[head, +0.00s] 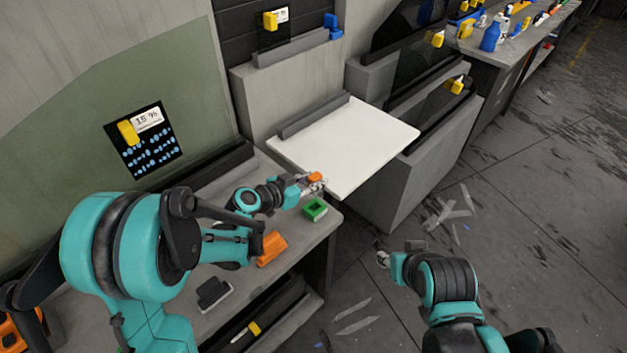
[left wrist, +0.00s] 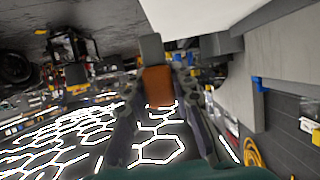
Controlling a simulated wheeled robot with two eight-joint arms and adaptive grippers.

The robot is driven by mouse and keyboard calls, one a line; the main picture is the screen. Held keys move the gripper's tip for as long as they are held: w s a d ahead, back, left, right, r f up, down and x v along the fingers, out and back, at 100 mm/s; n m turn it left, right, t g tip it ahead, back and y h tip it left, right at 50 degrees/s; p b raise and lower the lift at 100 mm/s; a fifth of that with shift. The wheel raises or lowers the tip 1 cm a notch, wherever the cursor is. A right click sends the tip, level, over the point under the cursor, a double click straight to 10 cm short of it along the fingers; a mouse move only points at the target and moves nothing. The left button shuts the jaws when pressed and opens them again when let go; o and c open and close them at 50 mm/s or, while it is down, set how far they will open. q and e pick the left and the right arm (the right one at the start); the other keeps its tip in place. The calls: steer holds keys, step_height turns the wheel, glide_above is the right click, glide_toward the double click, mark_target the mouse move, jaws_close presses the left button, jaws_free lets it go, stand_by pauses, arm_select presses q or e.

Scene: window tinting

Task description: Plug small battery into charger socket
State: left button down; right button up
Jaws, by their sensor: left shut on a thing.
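My left gripper (head: 310,183) is shut on a small orange block, which I take to be the small battery (head: 316,177). In the left wrist view the battery (left wrist: 157,86) sits between the two fingers, with a grey part beyond it. A small green box with a dark opening, possibly the charger (head: 315,209), stands near the bench's right end. The held battery is above and apart from it. My right gripper (head: 383,259) is over the floor, away from the bench; its fingers are too small to read.
On the grey bench lie an orange item (head: 271,248) and a dark block with a pale base (head: 214,294). A white panel (head: 345,145) juts out just beyond my left gripper. A patterned board (head: 146,140) is on the wall. Open floor (head: 480,265) lies at right.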

arm_select(q)
steer(key=b, duration=0.6)
glide_above(314, 202)
steer(key=s, duration=0.2)
step_height(314, 202, down, 6)
steer(key=shift+w+d+r, duration=0.1)
steer(key=shift+w, duration=0.05)
stand_by(1.5)
steer(key=shift+f+b, duration=2)
steer(key=c, duration=1.7)
jaws_free()
steer(key=o, duration=0.5)
